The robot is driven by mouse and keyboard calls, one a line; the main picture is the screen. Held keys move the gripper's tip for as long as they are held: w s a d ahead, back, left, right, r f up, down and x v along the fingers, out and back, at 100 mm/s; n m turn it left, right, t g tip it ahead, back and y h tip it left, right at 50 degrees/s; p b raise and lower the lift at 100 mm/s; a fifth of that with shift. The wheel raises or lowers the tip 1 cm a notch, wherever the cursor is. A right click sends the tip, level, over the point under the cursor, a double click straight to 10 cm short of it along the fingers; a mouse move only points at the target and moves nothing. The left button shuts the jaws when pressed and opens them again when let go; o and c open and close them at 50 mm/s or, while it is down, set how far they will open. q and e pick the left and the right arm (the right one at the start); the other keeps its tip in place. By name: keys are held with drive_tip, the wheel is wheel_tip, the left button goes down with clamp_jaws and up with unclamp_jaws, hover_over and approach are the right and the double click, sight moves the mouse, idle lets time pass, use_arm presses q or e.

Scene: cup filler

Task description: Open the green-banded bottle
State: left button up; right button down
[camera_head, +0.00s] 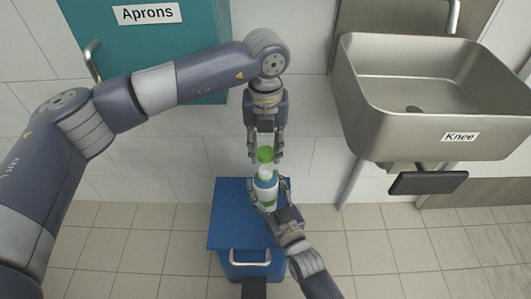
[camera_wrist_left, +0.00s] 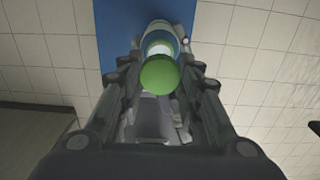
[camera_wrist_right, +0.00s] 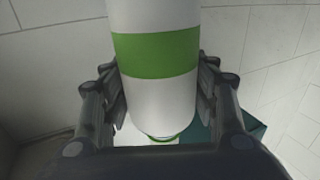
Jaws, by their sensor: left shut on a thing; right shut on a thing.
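The green-banded bottle (camera_head: 266,188) stands upright over the blue bin, white with a green band (camera_wrist_right: 156,55) clear in the right wrist view. My right gripper (camera_head: 269,192) is shut around its body from below right. My left gripper (camera_head: 265,152) points down above the bottle, shut on the round green cap (camera_head: 265,155). In the left wrist view the cap (camera_wrist_left: 160,75) sits between the fingers, with the bottle's white neck (camera_wrist_left: 160,48) showing beyond it. The cap appears lifted just off the neck, roughly in line with it; the exact gap is hard to tell.
A blue bin (camera_head: 228,228) with a handle stands on the tiled floor below the bottle. A steel sink (camera_head: 435,125) labelled "Knee" is at right, with a dark knee plate (camera_head: 427,183) under it. A teal "Aprons" cabinet (camera_head: 190,50) hangs at upper left.

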drive_tip(key=c, duration=0.5)
unclamp_jaws()
